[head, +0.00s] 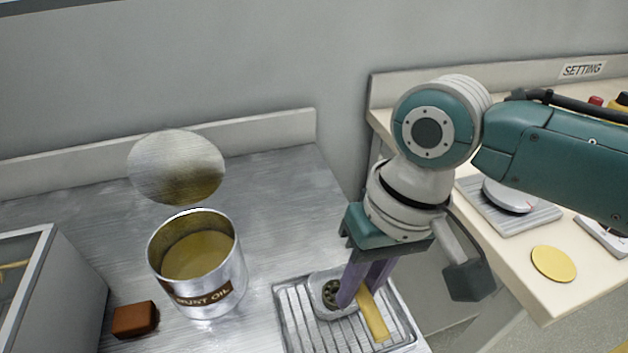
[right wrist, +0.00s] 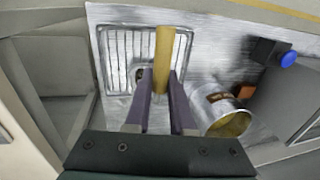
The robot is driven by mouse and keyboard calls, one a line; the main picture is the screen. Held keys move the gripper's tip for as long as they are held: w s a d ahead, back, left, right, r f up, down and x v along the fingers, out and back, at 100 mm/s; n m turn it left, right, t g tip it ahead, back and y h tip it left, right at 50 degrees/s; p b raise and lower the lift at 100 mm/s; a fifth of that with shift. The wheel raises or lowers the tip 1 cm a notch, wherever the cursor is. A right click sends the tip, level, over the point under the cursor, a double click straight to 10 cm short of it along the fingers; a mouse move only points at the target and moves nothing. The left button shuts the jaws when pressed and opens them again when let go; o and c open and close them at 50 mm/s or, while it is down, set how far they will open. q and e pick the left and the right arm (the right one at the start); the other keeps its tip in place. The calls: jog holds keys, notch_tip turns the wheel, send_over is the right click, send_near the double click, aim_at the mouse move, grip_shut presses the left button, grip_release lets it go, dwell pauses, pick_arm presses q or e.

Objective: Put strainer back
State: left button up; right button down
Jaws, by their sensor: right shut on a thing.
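My right gripper (head: 362,290) points down over a ribbed metal drain tray (head: 296,318), its fingers closed on a yellow bar-like handle (head: 375,320). The handle also shows between the fingertips in the right wrist view (right wrist: 164,48). It looks like the strainer's handle; I cannot make out a strainer basket on it. A grey round fitting with dark holes (head: 330,293) lies in the tray just left of the fingers. I cannot tell whether it belongs to the held thing. My left gripper is not in view in the head view.
An open metal can (head: 215,290) of yellowish oil stands left of the tray, with a round metal disc (head: 177,168) behind it. A brown block (head: 135,319) lies front left, beside a grey glass-topped case (head: 75,285). A cream bench (head: 530,290) with a yellow disc (head: 553,263) is at right.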

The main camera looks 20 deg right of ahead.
jog(key=c, duration=1.2)
grip_release()
jog(key=shift+f, duration=0.15)
jog(key=o, duration=0.4)
jog(key=shift+o, duration=0.2)
